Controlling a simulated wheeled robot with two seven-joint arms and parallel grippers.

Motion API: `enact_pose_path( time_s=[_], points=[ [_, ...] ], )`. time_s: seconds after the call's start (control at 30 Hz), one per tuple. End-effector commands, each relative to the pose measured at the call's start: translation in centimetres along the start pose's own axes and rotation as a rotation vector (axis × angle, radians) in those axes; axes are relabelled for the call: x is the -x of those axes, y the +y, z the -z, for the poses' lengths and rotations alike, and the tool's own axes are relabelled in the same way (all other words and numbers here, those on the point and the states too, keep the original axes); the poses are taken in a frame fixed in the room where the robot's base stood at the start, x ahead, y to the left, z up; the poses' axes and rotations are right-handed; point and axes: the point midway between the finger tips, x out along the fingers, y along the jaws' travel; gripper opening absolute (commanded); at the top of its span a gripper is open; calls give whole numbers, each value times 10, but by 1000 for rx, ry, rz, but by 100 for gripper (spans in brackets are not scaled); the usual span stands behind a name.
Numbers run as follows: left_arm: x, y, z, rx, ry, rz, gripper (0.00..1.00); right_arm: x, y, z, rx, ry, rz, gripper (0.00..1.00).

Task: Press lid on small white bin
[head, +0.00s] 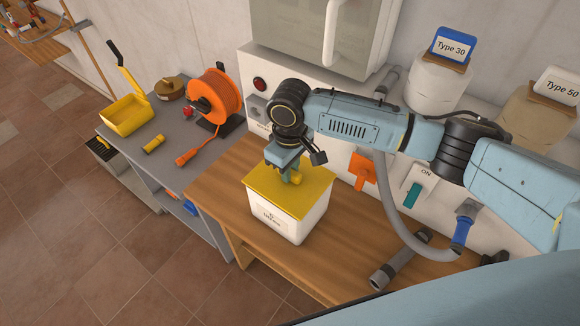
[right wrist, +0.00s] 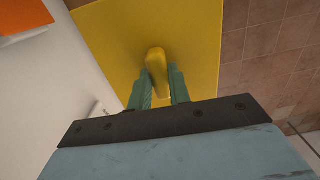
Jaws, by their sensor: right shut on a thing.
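The small white bin (head: 287,222) stands upright on the wooden bench. Its yellow lid (head: 314,190) lies over the bin's top, looking flat and lined up with the rim; I cannot tell whether it is pressed fully down. My right gripper (head: 292,176) comes from above and is shut on the lid's yellow handle (head: 297,176). In the right wrist view the handle (right wrist: 156,62) sits between the green fingers, with the yellow lid (right wrist: 195,30) spread beneath. My left gripper is not in view.
Behind the bin is a white machine with an orange valve handle (head: 362,172) and a teal switch (head: 412,194). A grey hose and loose pipe (head: 400,262) lie to the right. A grey table at left holds an orange cable reel (head: 215,95) and yellow pan (head: 127,115).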

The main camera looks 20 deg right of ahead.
Motion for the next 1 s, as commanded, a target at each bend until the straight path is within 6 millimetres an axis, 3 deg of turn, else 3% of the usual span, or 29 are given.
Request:
enact_pose_path(
  time_s=[1.0],
  points=[
    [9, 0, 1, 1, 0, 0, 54, -3, 0, 0, 0, 0, 0, 0]
  ],
)
